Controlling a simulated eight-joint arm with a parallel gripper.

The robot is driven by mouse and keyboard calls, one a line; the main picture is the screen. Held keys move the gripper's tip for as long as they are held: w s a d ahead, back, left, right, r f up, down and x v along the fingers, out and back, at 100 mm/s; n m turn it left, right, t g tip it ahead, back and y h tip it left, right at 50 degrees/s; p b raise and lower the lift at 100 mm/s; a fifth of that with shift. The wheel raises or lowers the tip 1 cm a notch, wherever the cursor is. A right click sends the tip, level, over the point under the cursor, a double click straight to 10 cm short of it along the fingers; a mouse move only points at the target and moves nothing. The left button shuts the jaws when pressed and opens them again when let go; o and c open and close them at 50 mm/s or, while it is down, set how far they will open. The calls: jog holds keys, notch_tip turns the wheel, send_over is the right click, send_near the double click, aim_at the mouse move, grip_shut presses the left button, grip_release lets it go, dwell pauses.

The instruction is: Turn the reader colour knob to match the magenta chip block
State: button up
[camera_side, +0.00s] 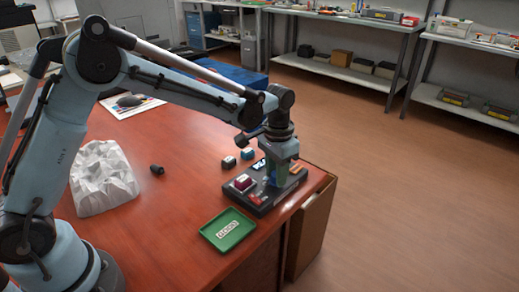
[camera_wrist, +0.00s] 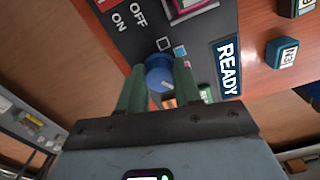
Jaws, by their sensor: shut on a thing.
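The dark reader (camera_side: 262,205) sits near the table's right edge; its panel (camera_wrist: 135,35) fills the upper left of the wrist view. The blue knob (camera_wrist: 159,72) with a pale pointer mark stands on it. My gripper (camera_wrist: 160,84) is shut on the knob, one green finger on each side; my gripper also shows over the reader in the side view (camera_side: 276,175). Small colour squares lie around the knob: blue ones (camera_wrist: 180,50) above, an orange one partly hidden below. The magenta chip block (camera_side: 243,182) sits in the reader's left part, cut off in the wrist view (camera_wrist: 188,5).
A blue block (camera_side: 248,153) and a grey-white block (camera_side: 229,162) stand behind the reader. A green tray (camera_side: 211,238) with a label lies in front. A black cylinder (camera_side: 157,169) and a crumpled white object (camera_side: 103,177) are to the left. A READY sign (camera_wrist: 227,68) is beside the knob.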

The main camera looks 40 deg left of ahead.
jog(key=n, duration=0.7)
dwell(0.6)
jog(key=o, duration=1)
jog(key=shift+d, duration=0.1)
jog(key=shift+o, duration=0.2)
jog(key=shift+r, duration=0.15)
notch_tip(320, 180, up, 12)
